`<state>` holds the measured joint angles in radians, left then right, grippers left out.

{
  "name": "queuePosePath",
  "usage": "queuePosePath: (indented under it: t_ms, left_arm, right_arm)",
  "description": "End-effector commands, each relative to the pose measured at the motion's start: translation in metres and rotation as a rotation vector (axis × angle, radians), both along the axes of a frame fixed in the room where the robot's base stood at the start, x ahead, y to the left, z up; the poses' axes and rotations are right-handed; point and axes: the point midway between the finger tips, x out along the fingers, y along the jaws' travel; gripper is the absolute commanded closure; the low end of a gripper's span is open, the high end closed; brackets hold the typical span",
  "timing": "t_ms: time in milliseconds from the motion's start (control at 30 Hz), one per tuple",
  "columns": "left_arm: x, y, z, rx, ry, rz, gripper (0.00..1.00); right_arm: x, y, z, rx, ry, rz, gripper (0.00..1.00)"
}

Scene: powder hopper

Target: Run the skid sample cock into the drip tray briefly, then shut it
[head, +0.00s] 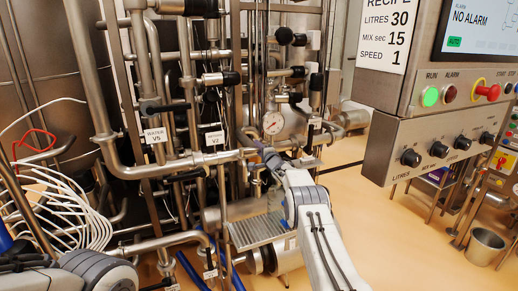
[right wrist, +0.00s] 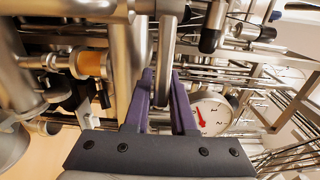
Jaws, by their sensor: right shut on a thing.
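My right gripper (head: 264,157) reaches in among the skid pipes, just below the pressure gauge (head: 273,123). In the right wrist view, the purple fingers of that gripper (right wrist: 163,78) are shut on a slim metal bar (right wrist: 168,45), which looks like the sample cock's lever. The cock body and its outlet are hard to make out behind my arm, and I cannot tell whether liquid runs. A ribbed metal drip tray (head: 256,232) lies below, left of my right forearm. My left gripper is out of view; only part of that arm shows at bottom left.
Pipes and black-handled valves tagged V5 (head: 154,136) and V2 (head: 213,139) crowd the left side. The control panel (head: 432,140) juts out at right. A metal bucket (head: 485,245) stands on the floor at far right. White coiled hose (head: 65,205) hangs at left.

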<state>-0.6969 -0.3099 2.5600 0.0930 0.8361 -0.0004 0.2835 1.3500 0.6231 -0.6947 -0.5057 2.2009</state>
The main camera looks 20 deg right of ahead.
Motion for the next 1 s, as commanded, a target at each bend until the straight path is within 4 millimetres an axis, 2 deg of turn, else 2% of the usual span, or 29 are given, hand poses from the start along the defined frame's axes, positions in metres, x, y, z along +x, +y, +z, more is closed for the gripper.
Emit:
queuePosePath:
  t_ms: [33,67,100,133,567,767,1000]
  left_arm:
    - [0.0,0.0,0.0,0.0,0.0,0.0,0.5]
    - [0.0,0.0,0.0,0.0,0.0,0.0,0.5]
    - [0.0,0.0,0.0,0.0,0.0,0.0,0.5]
    - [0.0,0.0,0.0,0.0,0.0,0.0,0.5]
    - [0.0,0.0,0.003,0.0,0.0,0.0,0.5]
    - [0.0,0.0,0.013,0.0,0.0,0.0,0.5]
    - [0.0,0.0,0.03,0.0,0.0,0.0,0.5]
  right_arm:
    - [0.001,0.006,0.0,-0.001,-0.002,0.01,1.0]
    - [0.001,0.006,0.0,-0.001,-0.002,0.01,0.65]
    - [0.001,0.006,0.0,-0.001,-0.001,0.01,0.5]
    - [0.001,0.006,0.0,-0.001,-0.001,0.009,0.45]
    - [-0.004,-0.002,-0.002,0.001,0.007,0.0,0.45]
    - [-0.023,0.0,0.001,0.003,0.007,0.005,0.45]
    - [-0.057,-0.002,0.003,0.001,0.005,0.0,0.45]
